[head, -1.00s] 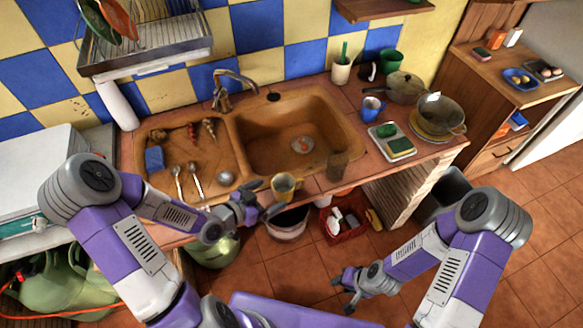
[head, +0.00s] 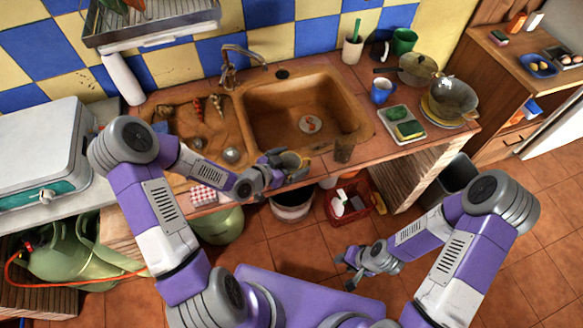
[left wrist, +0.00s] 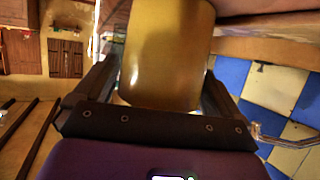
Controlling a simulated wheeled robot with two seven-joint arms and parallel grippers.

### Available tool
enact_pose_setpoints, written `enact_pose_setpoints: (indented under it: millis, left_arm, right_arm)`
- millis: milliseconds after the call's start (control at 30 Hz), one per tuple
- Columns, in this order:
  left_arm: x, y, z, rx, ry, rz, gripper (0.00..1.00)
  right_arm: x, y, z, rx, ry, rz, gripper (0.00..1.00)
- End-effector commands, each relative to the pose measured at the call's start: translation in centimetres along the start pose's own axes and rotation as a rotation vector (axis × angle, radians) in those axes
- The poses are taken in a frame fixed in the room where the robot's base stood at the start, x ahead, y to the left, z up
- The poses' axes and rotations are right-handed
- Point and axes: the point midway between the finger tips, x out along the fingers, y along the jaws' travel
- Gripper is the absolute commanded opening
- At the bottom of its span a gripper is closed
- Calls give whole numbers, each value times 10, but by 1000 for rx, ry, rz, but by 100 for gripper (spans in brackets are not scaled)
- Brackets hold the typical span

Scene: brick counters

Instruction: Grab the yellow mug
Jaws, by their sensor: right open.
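The yellow mug (head: 293,161) stands near the front edge of the counter, in front of the sink. My left gripper (head: 286,168) is at the mug, with its fingers on either side of it. In the left wrist view the yellow mug (left wrist: 165,55) fills the space between the fingers of my left gripper (left wrist: 163,85). Whether the fingers press on it does not show clearly. My right gripper (head: 348,264) is open and empty, low over the floor in front of the counter.
A brown cup (head: 344,150) stands right of the mug. The sink (head: 285,110) lies behind it. A blue mug (head: 382,91), a tray with a sponge (head: 410,129) and pans are farther right. A red crate (head: 352,212) stands on the floor below.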

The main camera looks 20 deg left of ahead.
Motion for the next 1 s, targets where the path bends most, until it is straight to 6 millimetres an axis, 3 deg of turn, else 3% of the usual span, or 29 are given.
enact_pose_setpoints:
  millis: [33,333,667,1000]
  left_arm:
    - [0,0,0,0,0,0,89]
    - [0,0,0,-1,0,0,44]
    - [-4,0,-9,1,2,-1,43]
    - [-28,0,-68,5,4,-2,43]
  right_arm:
    - [0,0,0,0,0,0,43]
    - [0,0,0,0,0,0,43]
    - [-2,-1,0,0,0,0,43]
    - [-14,-5,1,0,0,0,43]
